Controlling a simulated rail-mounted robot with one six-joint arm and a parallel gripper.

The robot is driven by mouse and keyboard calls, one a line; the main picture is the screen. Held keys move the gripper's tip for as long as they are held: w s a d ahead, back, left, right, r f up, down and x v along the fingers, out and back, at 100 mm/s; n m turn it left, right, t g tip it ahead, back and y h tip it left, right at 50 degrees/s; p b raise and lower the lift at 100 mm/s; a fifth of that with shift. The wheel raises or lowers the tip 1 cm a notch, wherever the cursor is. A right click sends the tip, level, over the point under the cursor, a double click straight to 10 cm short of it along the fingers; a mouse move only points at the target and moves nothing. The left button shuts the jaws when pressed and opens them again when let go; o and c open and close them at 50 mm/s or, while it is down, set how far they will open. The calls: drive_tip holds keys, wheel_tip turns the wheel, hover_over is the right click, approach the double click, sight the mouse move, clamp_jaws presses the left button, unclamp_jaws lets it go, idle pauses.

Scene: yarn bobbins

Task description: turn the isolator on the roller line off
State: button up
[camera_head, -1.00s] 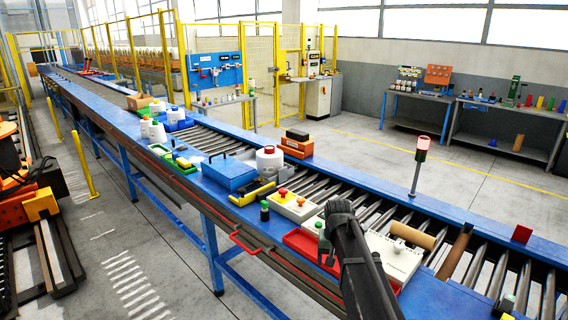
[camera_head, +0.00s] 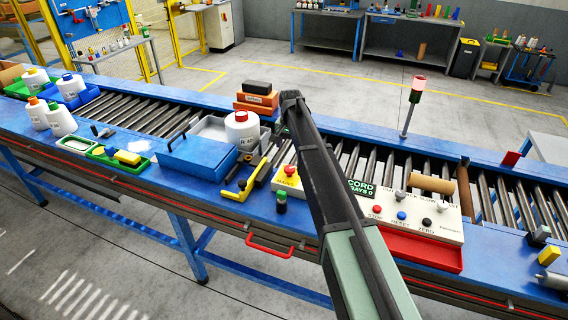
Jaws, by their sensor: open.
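My gripper (camera_head: 291,97) is a dark shape at the far end of my arm, over the far side of the roller line (camera_head: 370,165). It appears empty; its fingers are too small to make out. Nearer the front edge, a pale box with a red knob on yellow (camera_head: 290,170) stands left of my arm, partly hidden by it. Left of that box is a yellow L-shaped handle (camera_head: 238,192) beside a black part. Right of my arm is a white panel (camera_head: 436,222) with red, blue and black knobs, lettered STOP, RESET and ZERO. I cannot tell which is the isolator.
A blue box (camera_head: 200,158), a white bottle with a red cap (camera_head: 242,132) and an orange box (camera_head: 257,102) stand left of my arm. A red tray (camera_head: 425,250) lies before the panel. A signal post (camera_head: 410,105) rises at the far edge.

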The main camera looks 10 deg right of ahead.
sight(290, 168)
wheel_tip(290, 168, down, 11)
drive_tip(key=b, duration=1.1)
drive_tip(key=shift+r, duration=0.1)
drive_tip(key=c, duration=0.9)
